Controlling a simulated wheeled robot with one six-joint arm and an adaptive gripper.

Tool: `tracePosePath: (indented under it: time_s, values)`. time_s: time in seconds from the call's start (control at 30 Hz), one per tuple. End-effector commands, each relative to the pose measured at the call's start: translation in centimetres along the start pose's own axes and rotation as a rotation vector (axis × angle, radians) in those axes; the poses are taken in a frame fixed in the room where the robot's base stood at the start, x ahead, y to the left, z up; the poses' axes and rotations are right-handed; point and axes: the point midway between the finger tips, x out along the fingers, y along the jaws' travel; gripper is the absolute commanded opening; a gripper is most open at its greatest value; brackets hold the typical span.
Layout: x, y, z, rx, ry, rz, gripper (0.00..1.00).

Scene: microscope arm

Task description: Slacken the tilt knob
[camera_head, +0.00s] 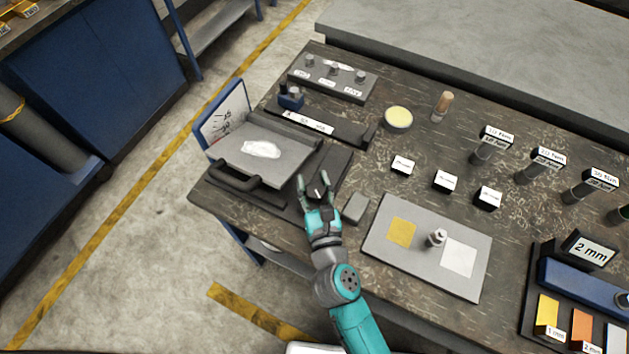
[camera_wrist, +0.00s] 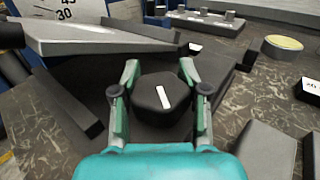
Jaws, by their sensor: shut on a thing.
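The tilt knob (camera_wrist: 163,98) is a dark, many-sided knob with a white mark on its top face. In the wrist view it sits between the two fingers of my gripper (camera_wrist: 160,88), which are closed on its sides. In the head view my gripper (camera_head: 315,187) is at the right side of the tilting plate (camera_head: 277,166), and the knob (camera_head: 317,193) shows small between the fingers. The grey plate is tilted and carries a pale patch. An upright angle scale (camera_head: 217,124) stands at its left, with 30 and 45 readable in the wrist view.
A small grey block (camera_head: 356,207) lies just right of my gripper. A grey tray (camera_head: 456,281) with a yellow square and a white square lies farther right. Labelled black blocks (camera_head: 403,166) and a yellow-topped dish (camera_head: 398,118) stand beyond. A black handle (camera_head: 234,178) is left.

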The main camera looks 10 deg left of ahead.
Motion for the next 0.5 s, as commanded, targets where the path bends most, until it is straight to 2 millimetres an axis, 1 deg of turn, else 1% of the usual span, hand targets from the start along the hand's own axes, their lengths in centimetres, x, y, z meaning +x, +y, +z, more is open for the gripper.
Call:
tracePosePath:
  time_s: [0.5]
  values:
    - [-0.03,0.13,-0.06,0.0,0.001,0.057,0.08]
